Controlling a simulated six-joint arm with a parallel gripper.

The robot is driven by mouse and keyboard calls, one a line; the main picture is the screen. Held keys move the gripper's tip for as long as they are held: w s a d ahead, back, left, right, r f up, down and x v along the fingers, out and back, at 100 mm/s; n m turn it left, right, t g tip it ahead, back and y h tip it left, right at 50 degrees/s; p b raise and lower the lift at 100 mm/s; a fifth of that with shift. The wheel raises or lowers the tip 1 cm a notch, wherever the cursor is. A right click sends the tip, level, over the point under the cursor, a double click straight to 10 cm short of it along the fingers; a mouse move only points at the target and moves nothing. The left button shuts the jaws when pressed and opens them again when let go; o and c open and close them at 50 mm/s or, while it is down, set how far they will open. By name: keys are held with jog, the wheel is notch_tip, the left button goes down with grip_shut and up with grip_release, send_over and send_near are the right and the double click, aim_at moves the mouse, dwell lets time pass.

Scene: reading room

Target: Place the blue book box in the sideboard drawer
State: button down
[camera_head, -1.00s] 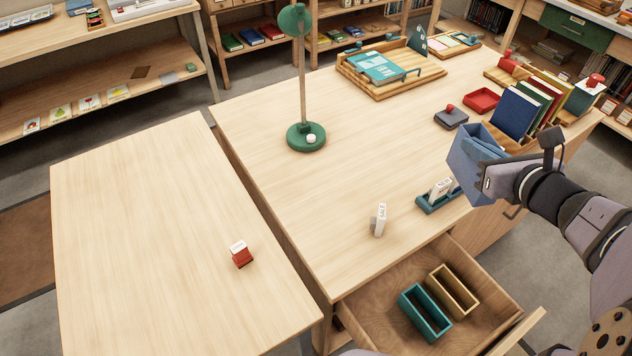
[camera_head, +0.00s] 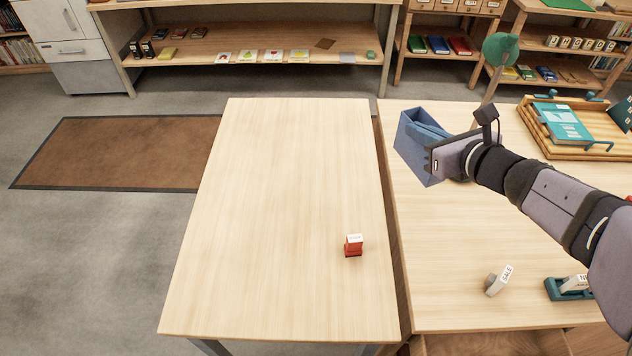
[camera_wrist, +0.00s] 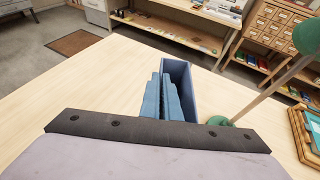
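The blue book box (camera_head: 412,150) is an open-topped box, held tilted above the left back part of the large wooden table. My gripper (camera_head: 432,140) is at its right side in the head view, with the fingers at the box. In the wrist view my gripper's blue fingers (camera_wrist: 163,100) are close together at a wall of the box (camera_wrist: 184,85); the exact contact is hard to see. The open sideboard drawer (camera_head: 495,344) shows only as a strip at the bottom edge of the head view; its inside is mostly out of frame.
A green lamp (camera_head: 500,50) stands close to the box, its base (camera_wrist: 220,121) partly hidden. A white SALE block (camera_head: 499,281) and a teal holder (camera_head: 568,289) stand near the front edge. A red stamp (camera_head: 353,246) is on the otherwise clear left table (camera_head: 280,200).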

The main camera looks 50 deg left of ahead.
jog(key=s+a+n+g+y, duration=0.1)
jog(key=s+a+n+g, duration=0.35)
jog(key=s+a, duration=1.4)
notch_tip(320, 180, down, 16)
jog(key=p, duration=0.1)
jog(key=shift+a, duration=0.15)
jog(key=shift+w+f+g, duration=0.1)
jog(key=shift+f+g, duration=0.1)
jog(key=shift+g, duration=0.05)
jog(key=c, duration=2)
grip_release()
jog(key=shift+r, duration=0.1)
